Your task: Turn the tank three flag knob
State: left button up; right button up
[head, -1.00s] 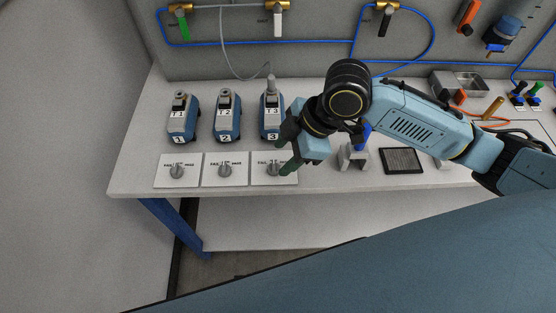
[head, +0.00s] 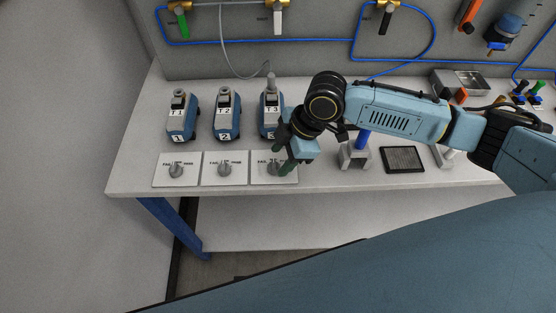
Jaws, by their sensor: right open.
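The tank three flag knob (head: 273,168) is a small grey knob on the third white plate (head: 262,180), the rightmost of three plates lettered FAIL and PASS. My right gripper (head: 281,162) is open with its dark green fingers pointing down at this knob. One finger overlaps the plate and hides part of the knob and its lettering. I cannot tell whether the fingers touch the knob. My left gripper is not in view.
A grey bracket with a blue post (head: 355,156) and a dark tray (head: 403,159) stand to the right. The table's front edge is close.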

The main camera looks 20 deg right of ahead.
aim_at(274, 166)
jog(key=shift+x, duration=1.25)
jog(key=c, duration=0.9)
jog(key=shift+s+p, duration=0.1)
jog(key=shift+p, duration=0.35)
jog(key=shift+c, duration=0.2)
jog(key=m+p, duration=0.2)
jog(key=p, duration=0.2)
jog(key=m+t+h+p, duration=0.1)
jog(key=m+p, duration=0.2)
jog(key=p, duration=0.1)
jog(key=m+t+p, duration=0.1)
jog(key=m+p, duration=0.1)
jog(key=p, duration=0.2)
jog(key=shift+s+a+r+m+h, duration=0.15)
jog(key=shift+s+a+m+h, duration=0.15)
jog(key=shift+m, duration=0.1)
jog(key=shift+m+t+h+p, duration=0.4)
jog(key=shift+m+t+p, duration=0.1)
jog(key=shift+m+p, duration=0.7)
jog(key=o, duration=0.9)
